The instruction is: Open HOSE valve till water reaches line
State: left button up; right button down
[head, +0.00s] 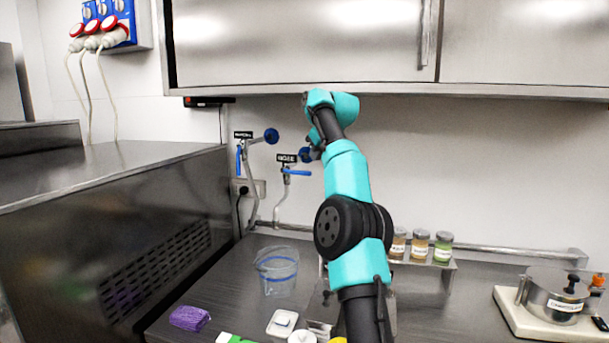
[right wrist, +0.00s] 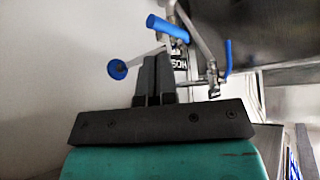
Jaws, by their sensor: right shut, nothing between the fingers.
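A clear container (head: 277,272) with a blue line stands on the counter; I cannot make out water. My left gripper is out of view.
A second labelled valve (head: 243,135) with a hanging blue lever (head: 238,160) is left of the HOSE valve. A steel cabinet (head: 300,45) overhangs the wall. Jars (head: 420,245) stand in a rack right of my arm. A purple sponge (head: 189,318) lies on the counter.

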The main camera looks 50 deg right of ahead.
aim_at(305, 172)
jog(key=a+x, duration=0.1)
jog(key=x, duration=0.5)
jog(key=shift+w+d+f, duration=0.2)
jog(key=shift+w+f, duration=0.05)
jog(key=shift+w, duration=0.05)
jog(key=shift+f, duration=0.15)
notch_tip(305, 172, down, 4)
jog(key=shift+f, duration=0.1)
dwell(0.5)
jog(key=s, duration=0.2)
jog(key=r, duration=0.1)
jog(key=shift+s+a, duration=0.3)
jog(key=shift+s, duration=0.1)
